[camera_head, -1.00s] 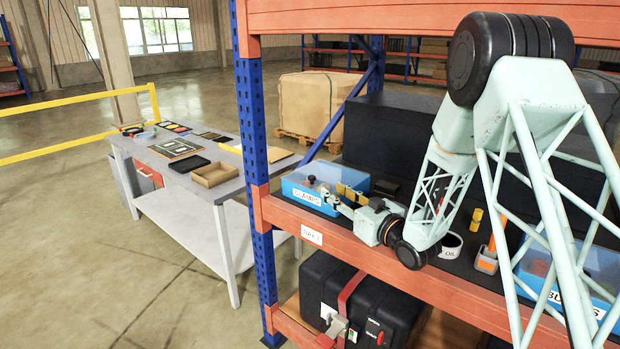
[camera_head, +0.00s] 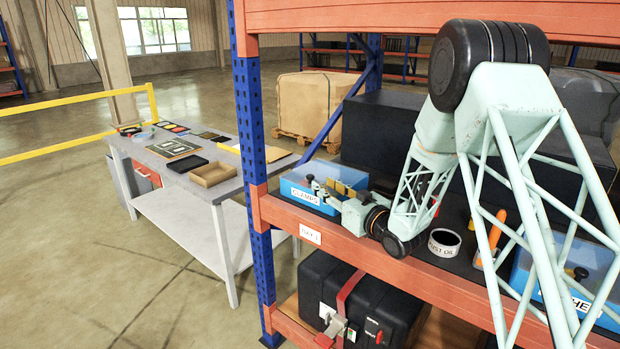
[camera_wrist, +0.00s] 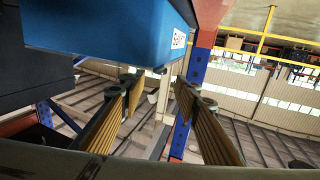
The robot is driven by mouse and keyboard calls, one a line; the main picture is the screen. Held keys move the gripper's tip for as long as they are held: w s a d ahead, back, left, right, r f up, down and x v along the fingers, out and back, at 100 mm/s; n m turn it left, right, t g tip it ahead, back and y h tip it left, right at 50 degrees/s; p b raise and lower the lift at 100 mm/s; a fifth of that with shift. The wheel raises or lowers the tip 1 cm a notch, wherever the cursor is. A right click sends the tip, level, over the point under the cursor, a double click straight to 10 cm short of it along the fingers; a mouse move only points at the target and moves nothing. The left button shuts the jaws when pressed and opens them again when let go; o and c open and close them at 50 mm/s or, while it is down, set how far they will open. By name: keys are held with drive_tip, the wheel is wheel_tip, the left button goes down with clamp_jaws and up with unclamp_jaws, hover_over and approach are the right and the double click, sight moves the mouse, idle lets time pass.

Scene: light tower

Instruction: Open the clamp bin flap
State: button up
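The blue clamp bin (camera_head: 360,179), labelled CLAMPS, stands at the left end of the shelf in the head view. A black knob (camera_head: 309,178) shows near its front; I cannot make out the flap's edges or how far it is open. My gripper (camera_head: 328,187) is at the bin's front, its fingers overlapping the bin in this view; contact cannot be told. In the wrist view the bin (camera_wrist: 105,28) fills the upper left, with part of its label at the right. There my gripper (camera_wrist: 160,86) is open, with a clear gap between its ribbed tan pads.
The orange shelf beam (camera_head: 400,267) runs in front of the bin, and a blue post (camera_head: 252,130) stands left of it. A black case (camera_head: 350,297) sits below.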

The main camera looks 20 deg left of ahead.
sight(312, 178)
drive_tip(key=shift+b+x, duration=0.45)
drive_tip(key=shift+x, duration=4.25)
drive_tip(key=shift+c, duration=0.5)
clamp_jaws()
